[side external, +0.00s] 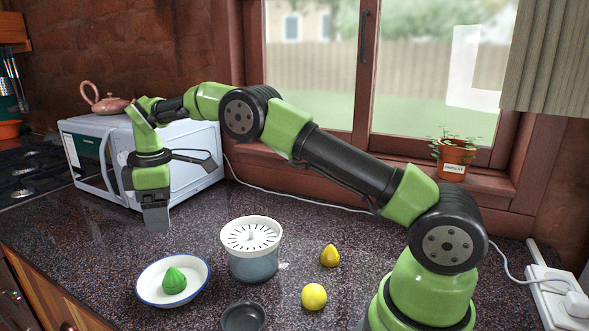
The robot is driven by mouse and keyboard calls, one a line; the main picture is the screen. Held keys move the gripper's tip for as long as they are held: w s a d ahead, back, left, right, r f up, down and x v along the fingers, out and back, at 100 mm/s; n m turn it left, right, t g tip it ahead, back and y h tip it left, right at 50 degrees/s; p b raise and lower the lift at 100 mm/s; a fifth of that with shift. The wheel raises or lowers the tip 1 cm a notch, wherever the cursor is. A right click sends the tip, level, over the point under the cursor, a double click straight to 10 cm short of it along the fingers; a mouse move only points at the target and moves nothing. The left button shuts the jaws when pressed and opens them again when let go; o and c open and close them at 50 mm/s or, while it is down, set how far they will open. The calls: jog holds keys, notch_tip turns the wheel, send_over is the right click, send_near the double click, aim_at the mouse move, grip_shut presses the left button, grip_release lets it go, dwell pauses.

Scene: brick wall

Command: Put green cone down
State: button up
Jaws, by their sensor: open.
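A small green object (174,281) with a pointed top sits in a shallow white bowl with a blue rim (147,290) on the dark counter. It is the only green cone-like thing I see; it stands upright. My gripper (157,226) points down over the counter, behind and slightly left of the bowl and apart from it. My gripper is open and nothing shows in it. The narrow gap between its fingers is hard to see from this side.
A white-topped juicer (252,262) stands right of the bowl. A dark round dish (243,318) is in front. A yellow lemon (314,296) and a yellow pointed object (330,256) lie to the right. A microwave (203,160) stands close behind my gripper.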

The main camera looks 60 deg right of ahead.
jog(key=s+r+m+t+y, duration=0.1)
jog(key=s+r+m+t, duration=0.15)
jog(key=s+r, duration=0.45)
jog(key=s+r+m+t, duration=0.1)
jog(key=s+r+m, duration=0.35)
jog(key=r, duration=0.45)
jog(key=s+a+f+m+t, duration=0.1)
jog(key=s+m, duration=0.5)
jog(key=s, duration=1.3)
jog(key=shift+f+m+t+y, duration=0.3)
jog(key=shift+f+t+y, duration=0.15)
jog(key=shift+t, duration=0.6)
